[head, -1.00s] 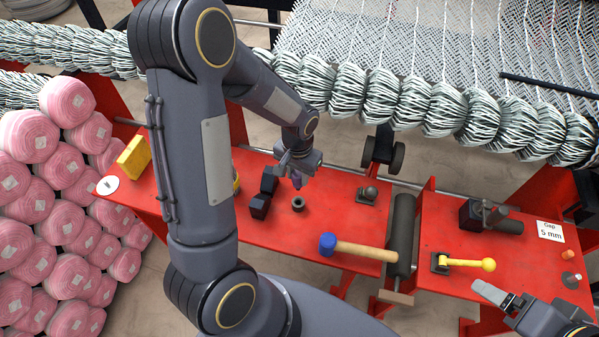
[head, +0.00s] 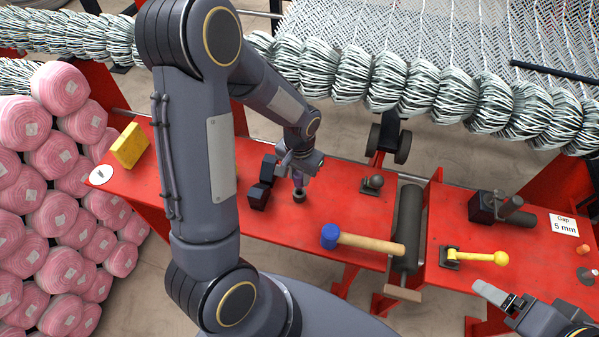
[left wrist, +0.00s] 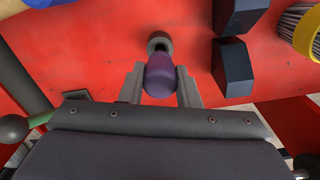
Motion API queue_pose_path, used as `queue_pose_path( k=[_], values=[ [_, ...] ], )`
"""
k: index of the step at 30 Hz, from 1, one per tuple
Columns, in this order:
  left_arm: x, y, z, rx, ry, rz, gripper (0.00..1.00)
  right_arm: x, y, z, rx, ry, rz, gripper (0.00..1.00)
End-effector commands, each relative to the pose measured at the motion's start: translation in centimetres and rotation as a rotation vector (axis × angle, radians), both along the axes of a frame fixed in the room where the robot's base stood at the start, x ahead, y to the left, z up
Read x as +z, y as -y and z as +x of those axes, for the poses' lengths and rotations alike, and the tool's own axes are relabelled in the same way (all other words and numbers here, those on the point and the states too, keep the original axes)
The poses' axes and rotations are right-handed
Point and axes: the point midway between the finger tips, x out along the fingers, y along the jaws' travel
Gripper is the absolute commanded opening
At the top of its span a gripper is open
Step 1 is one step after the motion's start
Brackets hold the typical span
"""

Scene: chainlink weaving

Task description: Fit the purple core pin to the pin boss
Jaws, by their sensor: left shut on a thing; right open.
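The purple core pin (head: 298,183) is upright in my left gripper (head: 298,175), which is shut on it. In the left wrist view the pin (left wrist: 160,76) stands between the two grey fingers. The pin boss (head: 299,197), a small dark ring on the red table, is directly below the pin in the head view. In the left wrist view the boss (left wrist: 159,41) lies just beyond the pin's end. The lower end of the pin meets or overlaps the boss; I cannot tell whether it is inside. My right gripper (head: 497,300) is open and empty at the lower right.
Dark blocks (head: 262,184) stand close left of the boss on the red table (head: 335,200). A blue-headed mallet (head: 365,243) lies in front to the right. A dark ball-topped fitting (head: 372,184), a roller (head: 408,225) and a yellow-handled lever (head: 480,256) are further right.

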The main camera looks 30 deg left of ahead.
Motion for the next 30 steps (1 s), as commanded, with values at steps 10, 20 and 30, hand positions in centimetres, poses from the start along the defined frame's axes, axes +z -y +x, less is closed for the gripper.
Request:
queue_pose_path(
  k=[10, 20, 30],
  values=[
    [-0.1, 0.0, 0.0, 0.0, 0.001, 0.0, 0.07, 0.0, 0.0, 0.0, 0.0, 0.001, 0.0, 0.82],
    [-1.1, 0.0, 0.0, 0.0, 0.001, 0.0, 0.07, -1.0, 0.0, 0.0, 0.0, 0.001, 0.0, 0.82],
    [-2.1, 0.0, 0.0, 0.0, 0.001, 0.0, 0.07, -1.9, 0.0, 0.0, 0.0, 0.001, 0.0, 0.82]
  ],
)
